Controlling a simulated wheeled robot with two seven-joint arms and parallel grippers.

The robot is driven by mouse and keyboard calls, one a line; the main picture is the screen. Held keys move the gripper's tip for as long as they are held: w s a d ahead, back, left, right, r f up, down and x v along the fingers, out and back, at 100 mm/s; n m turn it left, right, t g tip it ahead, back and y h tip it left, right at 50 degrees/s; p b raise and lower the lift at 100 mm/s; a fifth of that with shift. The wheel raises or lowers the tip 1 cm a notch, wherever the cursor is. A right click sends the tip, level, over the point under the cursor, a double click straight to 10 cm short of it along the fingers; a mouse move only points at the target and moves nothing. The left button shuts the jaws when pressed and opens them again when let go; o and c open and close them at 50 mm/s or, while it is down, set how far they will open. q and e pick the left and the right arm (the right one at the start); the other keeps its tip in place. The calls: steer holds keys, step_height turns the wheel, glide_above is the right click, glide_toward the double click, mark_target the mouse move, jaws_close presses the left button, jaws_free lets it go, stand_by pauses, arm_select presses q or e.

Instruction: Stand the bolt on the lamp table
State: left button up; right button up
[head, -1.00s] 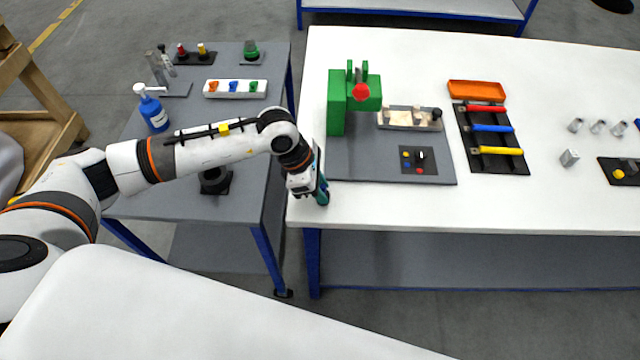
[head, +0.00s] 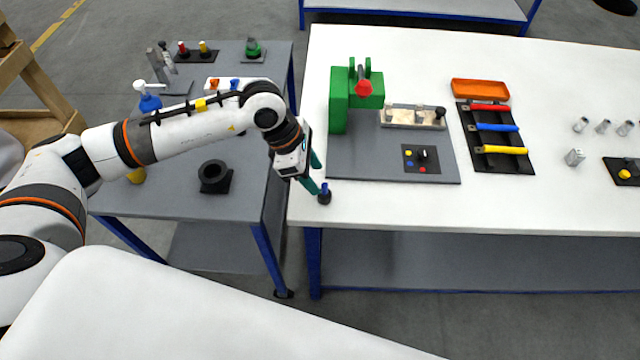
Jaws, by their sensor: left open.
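Nothing shows between the fingers. Which table is the lamp table is not clear from the view. My right gripper is out of view.
A grey board with a green fixture (head: 339,112) and a small button panel (head: 421,159) lies behind the gripper. To the left, a grey table (head: 240,180) holds a black socket block (head: 214,178) and a blue bottle (head: 150,103). A gap separates the tables.

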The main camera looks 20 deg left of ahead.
arm_select(q)
steer(key=b+v, duration=0.1)
steer(key=v, duration=0.6)
steer(key=shift+d, duration=0.1)
